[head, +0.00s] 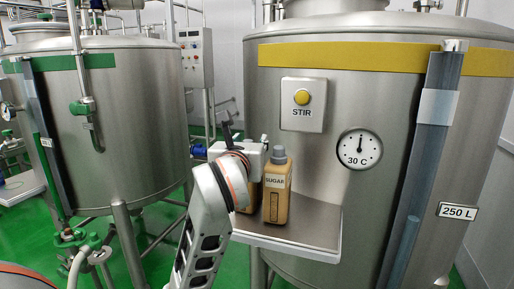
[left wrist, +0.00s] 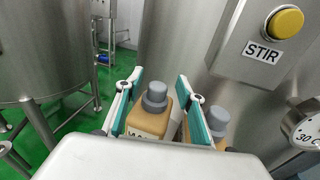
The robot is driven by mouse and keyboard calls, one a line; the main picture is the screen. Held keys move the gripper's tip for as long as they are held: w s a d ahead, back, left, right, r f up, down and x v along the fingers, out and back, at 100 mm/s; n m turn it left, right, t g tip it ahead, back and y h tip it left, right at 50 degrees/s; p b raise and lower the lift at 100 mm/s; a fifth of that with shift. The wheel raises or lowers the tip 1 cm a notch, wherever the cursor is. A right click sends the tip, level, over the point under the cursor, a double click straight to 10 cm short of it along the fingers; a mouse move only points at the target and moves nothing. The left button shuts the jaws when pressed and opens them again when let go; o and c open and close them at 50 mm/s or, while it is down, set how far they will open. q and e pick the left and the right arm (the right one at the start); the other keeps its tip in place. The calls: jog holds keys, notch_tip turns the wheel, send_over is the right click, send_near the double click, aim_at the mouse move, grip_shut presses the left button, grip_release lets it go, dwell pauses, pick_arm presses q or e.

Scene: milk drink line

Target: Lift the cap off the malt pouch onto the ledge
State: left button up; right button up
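The malt pouch, tan, stands on the ledge (head: 318,232), mostly hidden behind my left arm in the head view. I take it to be the tan pouch (left wrist: 147,124) between my fingers in the left wrist view; its label is cut off. Its grey cap (left wrist: 154,97) is on top. My left gripper (head: 247,148) is open, with teal-padded fingers (left wrist: 160,78) on either side of the cap and a gap visible around it. Whether the fingers are level with the cap is hard to tell. My right gripper is out of view.
A tan SUGAR pouch (head: 276,195) with a grey cap stands close to the right; in the left wrist view its cap (left wrist: 217,118) is just beyond the right finger. The STIR button (head: 302,97) and dial (head: 359,149) are on the tank behind. The ledge's right part is clear.

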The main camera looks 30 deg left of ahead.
pick_arm(q)
jog(key=shift+w+a, duration=0.1)
jog(key=shift+w, duration=0.05)
jog(key=shift+s+r, duration=0.15)
jog(key=shift+s, duration=0.25)
jog(key=shift+c, duration=1.2)
jog(key=c, duration=0.6)
